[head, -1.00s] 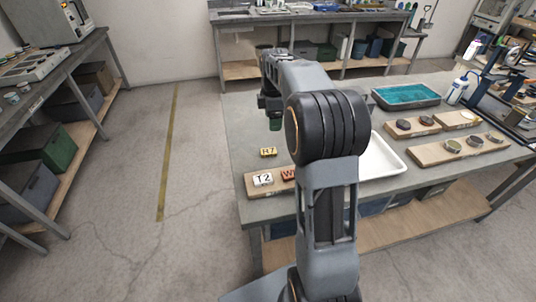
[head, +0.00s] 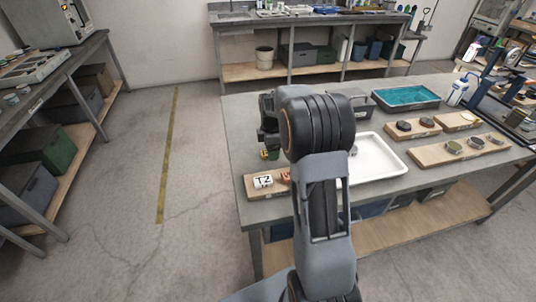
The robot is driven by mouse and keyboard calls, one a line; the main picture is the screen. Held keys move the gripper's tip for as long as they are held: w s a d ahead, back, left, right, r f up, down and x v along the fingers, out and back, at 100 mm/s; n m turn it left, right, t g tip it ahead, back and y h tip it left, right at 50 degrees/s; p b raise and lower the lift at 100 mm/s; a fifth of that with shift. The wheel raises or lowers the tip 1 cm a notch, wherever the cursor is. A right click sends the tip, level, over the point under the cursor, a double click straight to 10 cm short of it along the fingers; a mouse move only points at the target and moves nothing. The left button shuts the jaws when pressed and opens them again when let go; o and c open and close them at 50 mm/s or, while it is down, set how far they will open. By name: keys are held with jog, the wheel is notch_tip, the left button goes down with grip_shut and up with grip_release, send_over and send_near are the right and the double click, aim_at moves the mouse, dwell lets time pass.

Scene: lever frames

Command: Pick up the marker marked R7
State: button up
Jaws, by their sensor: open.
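The yellow R7 marker (head: 264,154) lies on the grey worktable near its left edge. It is mostly hidden by my gripper, and its label cannot be read now; it read R7 a second ago. My gripper (head: 268,144) is open and points down right over the marker. I cannot tell whether the fingers are beside the marker or still above it. The white T2 marker (head: 263,181) and an orange-red marker (head: 284,177) sit on a wooden board (head: 252,190) nearer the front edge.
A white tray (head: 397,157) lies right of my arm. A blue-filled tray (head: 438,97), a white bottle (head: 457,92) and wooden boards with round pieces (head: 433,155) stand farther right. The tabletop (head: 238,120) left of my gripper is clear.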

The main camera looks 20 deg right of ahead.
jog(key=shift+f, duration=0.45)
jog(key=shift+c, duration=0.5)
jog(key=c, duration=0.9)
